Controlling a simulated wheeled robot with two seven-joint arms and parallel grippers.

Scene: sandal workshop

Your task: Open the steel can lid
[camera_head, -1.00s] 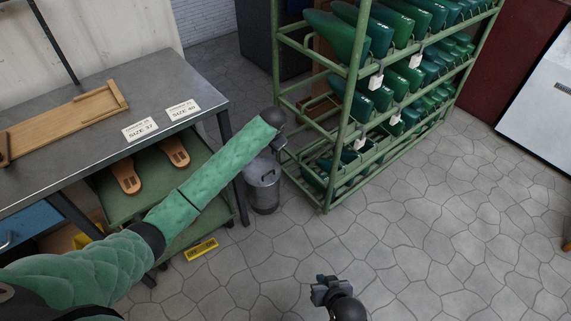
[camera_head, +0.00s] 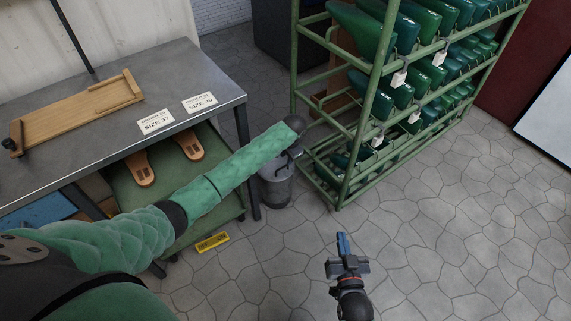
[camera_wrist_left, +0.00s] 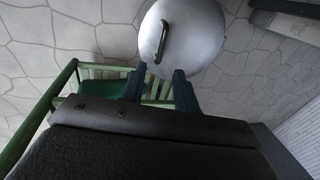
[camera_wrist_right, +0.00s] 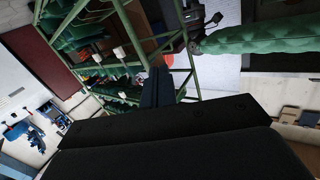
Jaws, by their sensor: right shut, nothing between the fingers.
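The steel can (camera_head: 277,187) stands on the floor beside the green trolley, partly hidden by my left arm. Its round grey lid (camera_wrist_left: 195,30) with a dark bar handle (camera_wrist_left: 162,42) fills the top of the left wrist view and looks closed. My left gripper (camera_head: 296,152) is over the can in the head view. In the left wrist view my left gripper (camera_wrist_left: 158,82) is open, its two fingers apart, near the handle's lower end; nothing is between them. Whether the fingers touch the lid is unclear. My right gripper (camera_head: 343,245) is shut and empty over open floor; it also shows in its wrist view (camera_wrist_right: 156,78).
A green rack (camera_head: 345,180) of dark green shoe forms stands right of the can. A steel table (camera_head: 70,155) with a wooden board is at left, the green trolley (camera_head: 170,220) with sandal soles below it. A yellow sign (camera_head: 212,242) lies low. The right floor is clear.

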